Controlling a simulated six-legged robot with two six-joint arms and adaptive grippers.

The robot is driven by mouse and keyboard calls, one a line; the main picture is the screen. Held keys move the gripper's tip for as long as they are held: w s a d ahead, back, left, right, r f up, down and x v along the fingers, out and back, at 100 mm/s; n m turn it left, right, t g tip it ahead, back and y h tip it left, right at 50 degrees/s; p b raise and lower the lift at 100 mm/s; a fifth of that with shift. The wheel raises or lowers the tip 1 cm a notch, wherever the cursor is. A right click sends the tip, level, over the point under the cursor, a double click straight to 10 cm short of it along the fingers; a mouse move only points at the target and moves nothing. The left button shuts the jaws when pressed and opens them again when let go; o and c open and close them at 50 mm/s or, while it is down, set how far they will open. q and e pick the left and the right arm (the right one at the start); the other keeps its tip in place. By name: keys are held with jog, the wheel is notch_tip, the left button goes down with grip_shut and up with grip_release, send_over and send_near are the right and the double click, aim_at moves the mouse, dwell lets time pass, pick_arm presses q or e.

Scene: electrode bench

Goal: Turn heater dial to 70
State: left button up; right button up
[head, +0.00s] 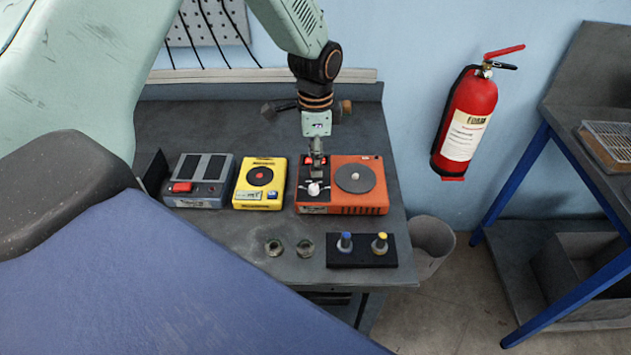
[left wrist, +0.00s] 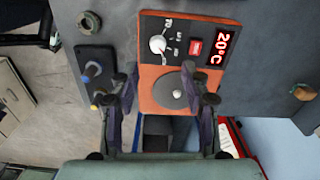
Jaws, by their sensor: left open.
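The orange heater (head: 372,203) sits at the right of the bench, with a black control panel on its left and a round grey plate on its right. Its white dial (head: 314,189) also shows in the left wrist view (left wrist: 158,44), with small markings around it; its exact setting is too small to read. My left gripper (head: 317,168) points down over the heater's panel, close behind the dial in the head view. In the left wrist view its fingers are spread and empty. My right gripper is not in view.
A yellow device (head: 259,184) and a grey device with a red button (head: 199,181) stand left of the heater. In front are two small round pieces (head: 289,248) and a black holder (head: 362,257) with blue-topped and yellow-topped items. A fire extinguisher (head: 466,120) hangs at right.

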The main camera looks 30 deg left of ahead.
aim_at(314, 186)
pick_arm(q)
jog(key=shift+s+a+f, duration=0.1)
jog(key=shift+s+f, duration=0.1)
notch_tip(314, 186, down, 7)
jog(key=shift+w+f, duration=0.15)
jog(key=shift+s+r, duration=0.2)
jog(key=shift+s, duration=0.25)
jog(key=shift+w+f, duration=0.25)
jog(key=shift+w, duration=0.2)
jog(key=c, duration=0.5)
jog(key=shift+s+r, duration=0.15)
jog(key=shift+s, duration=0.1)
grip_shut()
